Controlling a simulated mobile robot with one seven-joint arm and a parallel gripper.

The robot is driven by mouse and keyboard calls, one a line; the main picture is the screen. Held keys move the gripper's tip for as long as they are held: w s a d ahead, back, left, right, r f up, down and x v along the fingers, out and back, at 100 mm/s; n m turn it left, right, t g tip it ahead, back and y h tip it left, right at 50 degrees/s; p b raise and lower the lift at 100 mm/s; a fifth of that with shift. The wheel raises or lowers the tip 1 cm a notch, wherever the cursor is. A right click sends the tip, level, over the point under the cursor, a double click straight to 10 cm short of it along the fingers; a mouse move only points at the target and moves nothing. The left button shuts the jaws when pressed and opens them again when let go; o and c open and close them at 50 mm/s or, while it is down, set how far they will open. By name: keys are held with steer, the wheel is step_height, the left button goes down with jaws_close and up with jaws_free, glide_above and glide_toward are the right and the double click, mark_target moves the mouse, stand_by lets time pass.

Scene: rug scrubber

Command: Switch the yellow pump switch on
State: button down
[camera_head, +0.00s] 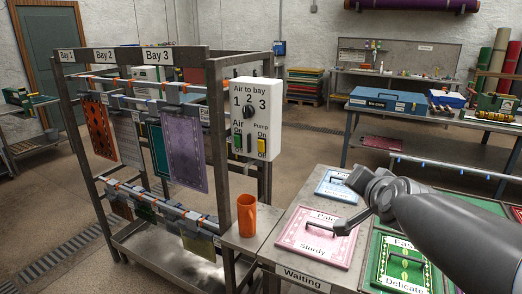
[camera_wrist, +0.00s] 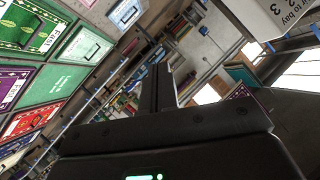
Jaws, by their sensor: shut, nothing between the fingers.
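The white control box (camera_head: 255,118) hangs on the right end of the bay rack. The yellow pump switch (camera_head: 262,146) is at its lower right, between small "On" and "Off" labels; I cannot tell its position surely. A green air switch (camera_head: 237,141) is at lower left and a dark bay dial (camera_head: 249,112) above. My gripper (camera_head: 344,226) is over the sample table, right of and below the box, well apart from it. Its fingers (camera_wrist: 161,85) are together and empty in the wrist view. A corner of the box (camera_wrist: 268,18) shows there, without the pump switch.
An orange cup (camera_head: 246,215) stands on a metal ledge below the box. Rug sample cards with raised handles, such as the pink one (camera_head: 300,243), lie on the table under my arm. The metal rack (camera_head: 215,105) holds hanging rugs. Open floor lies behind the table.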

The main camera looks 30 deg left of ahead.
steer(key=w+a+r+m+t+y, duration=0.1)
steer(key=w+a+m+t, duration=0.2)
steer(key=a, duration=0.7)
steer(key=w+a+r+m+t, duration=0.1)
steer(key=w+a+m+t, duration=0.3)
steer(key=a, duration=0.6)
steer(key=m+h, duration=0.3)
steer(key=m, duration=0.1)
glide_toward(261, 144)
steer(key=s+d+r, duration=0.3)
steer(key=d+r, duration=0.1)
steer(key=s+a+f+m+t+h, duration=0.1)
steer(key=s+a+f+m+h, duration=0.2)
steer(key=s+a+f+m, duration=0.1)
steer(key=shift+a+f+m+h, duration=0.3)
steer(key=shift+a+f+m, duration=0.1)
steer(key=shift+a+f, duration=0.55)
steer(key=shift+r, duration=0.1)
steer(key=w, duration=0.4)
steer(key=w+r, duration=0.1)
steer(key=w, duration=0.4)
steer(key=w+r, duration=0.1)
steer(key=w, duration=0.3)
steer(key=shift+w+r, duration=0.15)
steer(key=shift+w, duration=0.2)
steer(key=shift+r, duration=0.1)
